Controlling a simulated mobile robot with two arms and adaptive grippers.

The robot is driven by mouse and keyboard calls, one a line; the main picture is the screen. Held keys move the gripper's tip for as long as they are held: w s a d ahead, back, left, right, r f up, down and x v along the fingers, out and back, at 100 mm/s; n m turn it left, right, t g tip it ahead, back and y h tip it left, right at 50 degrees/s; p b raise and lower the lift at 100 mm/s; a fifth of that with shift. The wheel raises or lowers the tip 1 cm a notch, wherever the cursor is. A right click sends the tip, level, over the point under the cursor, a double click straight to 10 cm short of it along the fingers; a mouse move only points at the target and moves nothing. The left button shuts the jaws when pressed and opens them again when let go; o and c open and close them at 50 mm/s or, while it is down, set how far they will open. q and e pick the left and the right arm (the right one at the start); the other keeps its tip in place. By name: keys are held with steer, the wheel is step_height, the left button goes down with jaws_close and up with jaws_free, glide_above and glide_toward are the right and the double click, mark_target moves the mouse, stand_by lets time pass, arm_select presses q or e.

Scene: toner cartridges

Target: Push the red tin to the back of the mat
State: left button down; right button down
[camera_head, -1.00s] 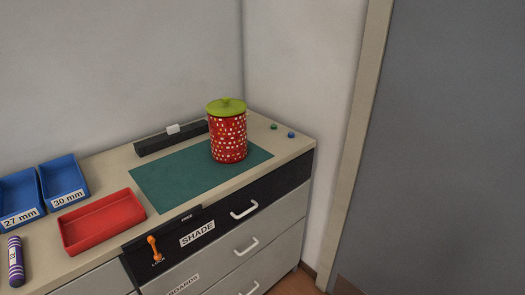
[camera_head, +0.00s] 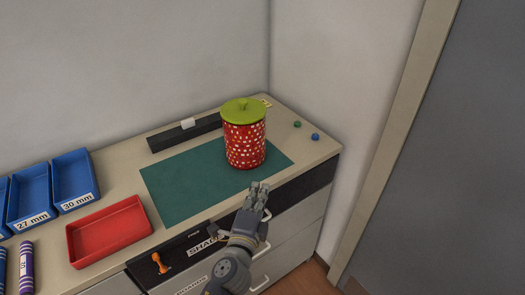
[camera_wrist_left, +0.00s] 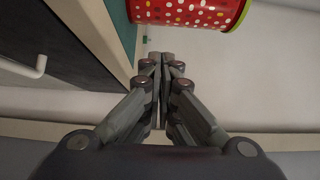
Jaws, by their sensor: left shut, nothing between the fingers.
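The red tin (camera_head: 245,146) with white dots and a green lid stands upright on the right part of the green mat (camera_head: 185,183). The back edge of the mat runs along a black bar. My left gripper (camera_head: 259,186) is shut and empty, in front of the tin at the mat's front edge, apart from the tin in the picture. In the left wrist view the shut fingers (camera_wrist_left: 162,62) point toward the tin (camera_wrist_left: 190,10), which shows at the top edge; only part of it is in frame. My right gripper is not in view.
A black bar (camera_head: 170,136) with a white block lies behind the mat. A red tray (camera_head: 108,231) and blue bins (camera_head: 74,179) stand to the left. Two small knobs (camera_head: 306,130) sit right of the tin. Drawers with handles are below the front edge.

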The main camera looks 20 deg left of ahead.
mark_target(245, 145)
arm_select(q)
steer(key=w, duration=0.3)
steer(key=w+p, duration=0.1)
steer(key=w, duration=0.4)
steer(key=shift+w+a+r, duration=0.15)
steer(key=shift+w+a, duration=0.1)
steer(key=shift+w, duration=0.05)
steer(key=shift+w+a+r+p, duration=0.1)
steer(key=shift+w+a+p, duration=0.15)
steer(key=shift+a, duration=0.25)
steer(key=shift+w+a+r+p, duration=0.1)
steer(key=shift+w+a+p, duration=0.15)
steer(key=shift+a, duration=0.2)
steer(key=shift+w+a, duration=0.3)
steer(key=shift+a, duration=0.2)
steer(key=shift+w+f, duration=0.2)
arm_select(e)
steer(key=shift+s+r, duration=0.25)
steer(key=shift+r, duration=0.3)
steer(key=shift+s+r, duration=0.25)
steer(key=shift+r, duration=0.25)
